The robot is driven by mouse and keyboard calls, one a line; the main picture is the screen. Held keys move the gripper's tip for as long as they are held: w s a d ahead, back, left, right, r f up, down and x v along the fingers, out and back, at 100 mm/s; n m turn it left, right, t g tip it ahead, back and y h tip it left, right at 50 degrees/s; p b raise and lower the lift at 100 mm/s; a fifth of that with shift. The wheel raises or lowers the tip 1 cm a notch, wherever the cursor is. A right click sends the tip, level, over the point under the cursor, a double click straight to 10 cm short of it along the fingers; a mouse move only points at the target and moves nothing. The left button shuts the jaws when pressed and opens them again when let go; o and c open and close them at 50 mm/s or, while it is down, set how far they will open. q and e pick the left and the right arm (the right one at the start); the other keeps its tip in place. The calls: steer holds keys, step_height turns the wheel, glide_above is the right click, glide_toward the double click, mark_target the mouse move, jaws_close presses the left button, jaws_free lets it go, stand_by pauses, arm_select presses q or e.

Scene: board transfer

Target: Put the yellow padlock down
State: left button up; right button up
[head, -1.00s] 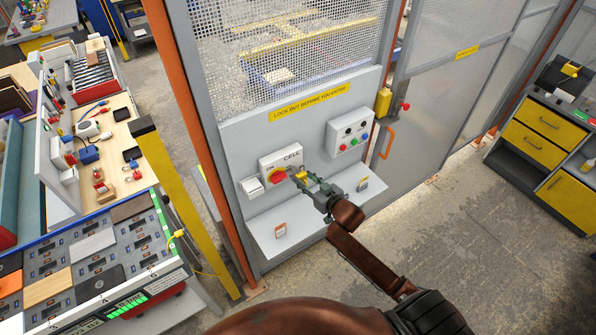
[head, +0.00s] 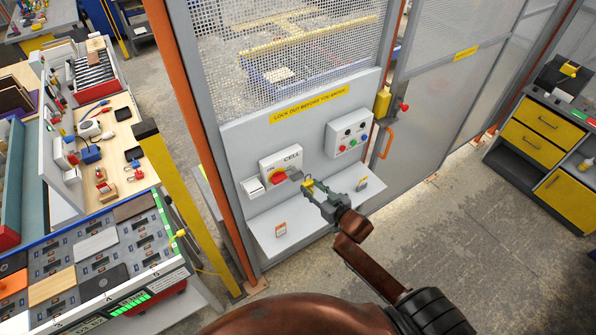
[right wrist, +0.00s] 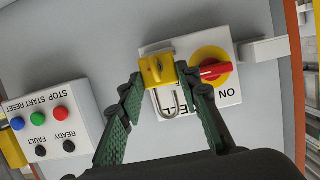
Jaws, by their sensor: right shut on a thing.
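The yellow padlock (head: 308,184) is between the fingertips of my right gripper (head: 312,189), in front of the grey panel and above its shelf (head: 272,238). In the right wrist view the padlock (right wrist: 156,70) sits between the two green fingers of the gripper (right wrist: 160,80), with its metal shackle towards the camera. I cannot tell whether the shackle is closed. The red and yellow rotary switch (head: 279,177) is on a white box left of the gripper; it also shows in the right wrist view (right wrist: 211,71), beside the padlock. My left gripper is not in view.
A button box (head: 349,133) is on the panel at the right. Two small cards stand on the shelf, one at its left (head: 281,229) and one at its right (head: 362,183). The shelf between them looks clear. A yellow post (head: 185,210) stands left of the panel.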

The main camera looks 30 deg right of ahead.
stand_by(0.3)
steer(key=shift+s+a+f+b, duration=0.1)
steer(key=shift+s+f+b, duration=0.15)
steer(key=shift+f+b, duration=0.1)
steer(key=s+a+f+b, duration=0.35)
steer(key=s+b, duration=0.25)
steer(key=b, duration=0.2)
steer(key=s+a+f+b, duration=0.3)
steer(key=s+f+b, duration=0.2)
steer(key=s+b, duration=0.15)
glide_above(314, 224)
steer(key=f, duration=0.8)
steer(key=shift+s+a, duration=0.25)
steer(key=shift+s, duration=0.1)
steer(key=shift+w+d+f, duration=0.25)
steer(key=shift+w+f, duration=0.1)
steer(key=shift+f, duration=0.2)
steer(key=shift+w+f, duration=0.1)
steer(key=shift+f, duration=1.6)
